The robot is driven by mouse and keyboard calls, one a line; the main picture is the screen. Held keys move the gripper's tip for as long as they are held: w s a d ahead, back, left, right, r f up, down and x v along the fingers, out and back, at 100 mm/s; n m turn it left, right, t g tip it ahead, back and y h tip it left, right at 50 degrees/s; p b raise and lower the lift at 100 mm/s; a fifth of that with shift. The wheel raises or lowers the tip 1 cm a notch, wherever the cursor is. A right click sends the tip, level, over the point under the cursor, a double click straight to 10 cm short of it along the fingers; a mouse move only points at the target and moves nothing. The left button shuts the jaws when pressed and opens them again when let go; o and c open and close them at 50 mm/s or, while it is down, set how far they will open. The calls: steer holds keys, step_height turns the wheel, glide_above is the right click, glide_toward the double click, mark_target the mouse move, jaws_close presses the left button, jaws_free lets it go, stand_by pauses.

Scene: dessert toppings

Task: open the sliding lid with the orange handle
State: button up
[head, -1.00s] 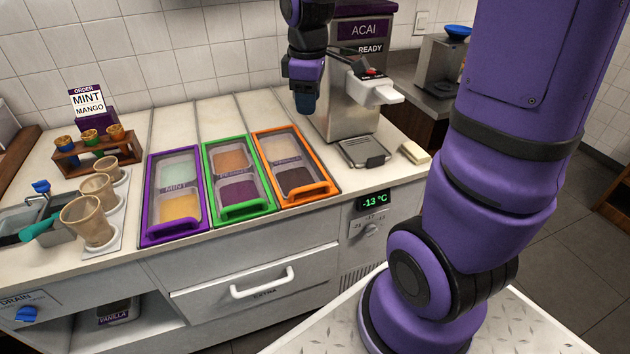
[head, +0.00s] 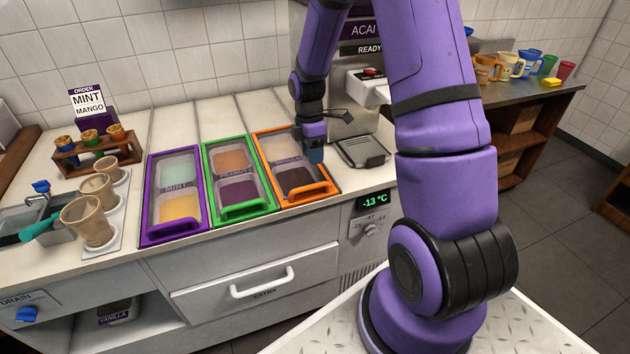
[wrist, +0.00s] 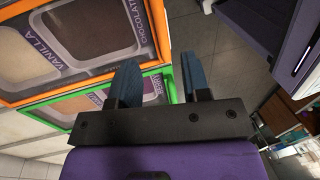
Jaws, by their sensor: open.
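The sliding lid with the orange handle (head: 308,192) covers the rightmost of three framed wells in the counter. Its orange frame lies shut and flat, with two tubs showing through it. My gripper (head: 314,150) hangs above the right side of that frame, apart from the handle as far as I can tell. In the wrist view my gripper (wrist: 158,82) shows two blue fingers spread apart with nothing between them. The orange frame (wrist: 110,70) lies beyond the fingers there, with tubs labelled vanilla and chocolate.
A green lid (head: 246,210) and a purple lid (head: 172,232) sit just left of the orange one. The acai machine (head: 350,120) with a drip tray (head: 361,151) stands close on the right. Cups (head: 90,219) stand at the left.

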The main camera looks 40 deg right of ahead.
steer(key=f, duration=0.3)
steer(key=s+f, duration=0.1)
steer(key=f, duration=0.4)
steer(key=shift+s+a+f, duration=0.25)
steer(key=shift+s+f, duration=0.05)
steer(key=shift+f, duration=0.05)
jaws_close()
